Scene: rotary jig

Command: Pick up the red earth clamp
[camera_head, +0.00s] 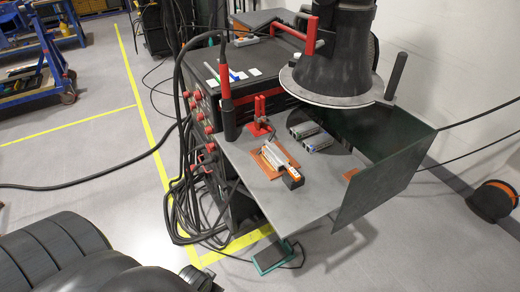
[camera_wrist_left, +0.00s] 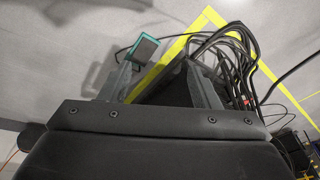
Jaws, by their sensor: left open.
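The red earth clamp (camera_head: 260,119) stands upright on the grey table plate (camera_head: 238,158), near its back left part, in the head view. My left arm reaches in at the bottom left of the head view, well apart from the clamp and lower left of the table. In the left wrist view my left gripper (camera_wrist_left: 163,82) is open and empty, its fingers over the floor and the cables. The clamp does not show in the left wrist view. My right gripper is not in view.
A red and black torch (camera_head: 227,95) stands just left of the clamp. An orange tray (camera_head: 278,160) with a tool lies in front of it. A black funnel-shaped part (camera_head: 338,52) overhangs the table. Black cables (camera_head: 180,185) hang at the left edge. A dark upright panel (camera_head: 380,185) bounds the right.

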